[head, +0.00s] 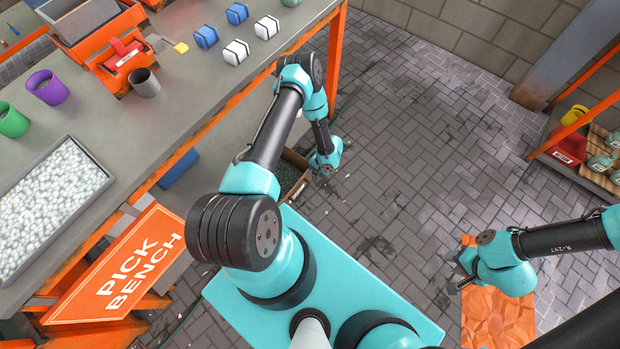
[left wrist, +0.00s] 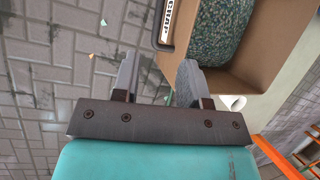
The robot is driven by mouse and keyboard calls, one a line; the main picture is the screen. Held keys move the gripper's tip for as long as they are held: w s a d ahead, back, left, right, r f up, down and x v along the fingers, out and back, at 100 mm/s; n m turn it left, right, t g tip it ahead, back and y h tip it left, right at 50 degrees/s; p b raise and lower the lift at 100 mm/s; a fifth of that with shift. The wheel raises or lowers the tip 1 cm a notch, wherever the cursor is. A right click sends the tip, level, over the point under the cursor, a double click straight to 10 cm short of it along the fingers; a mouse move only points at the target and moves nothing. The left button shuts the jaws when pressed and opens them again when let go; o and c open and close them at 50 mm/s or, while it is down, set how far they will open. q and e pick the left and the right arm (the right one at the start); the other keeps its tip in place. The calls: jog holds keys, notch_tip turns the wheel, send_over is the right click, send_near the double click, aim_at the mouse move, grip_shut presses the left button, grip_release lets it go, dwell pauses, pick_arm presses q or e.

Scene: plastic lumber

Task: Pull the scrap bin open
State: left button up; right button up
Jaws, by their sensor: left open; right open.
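The scrap bin is a brown box filled with dark green speckled pellets. In the head view the bin (head: 291,172) shows in part below the bench edge, partly behind my left arm. In the left wrist view the bin (left wrist: 259,66) fills the upper right, with a white label and a dark handle (left wrist: 157,22) on its front. My left gripper (left wrist: 156,78) is open and empty; one finger is over the floor, the other overlaps the bin's near wall. The handle lies ahead of the fingertips, not between them. My right gripper (head: 463,270) is open and empty at the right.
The bench (head: 165,130) holds a tray of pale pellets (head: 55,205), cups, an orange vise and several small blocks. A "PICK BENCH" sign (head: 120,265) hangs at its front. An orange sheet (head: 497,318) lies below my right gripper.

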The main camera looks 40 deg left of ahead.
pick_arm(q)
jog(key=shift+v, duration=2.25)
jog(key=s+d+r+t+h, duration=0.1)
jog(key=d+r, duration=0.3)
jog(key=r, duration=0.4)
jog(key=s+d+r+t+h, duration=0.2)
jog(key=s+d+r, duration=0.2)
jog(key=r, duration=0.5)
jog(key=s+d+r+t+h, duration=0.2)
jog(key=s+d+r, duration=0.1)
jog(key=r, duration=0.6)
jog(key=shift+d+n+h, duration=0.3)
jog(key=shift+d, duration=0.1)
jog(key=shift+s, duration=0.15)
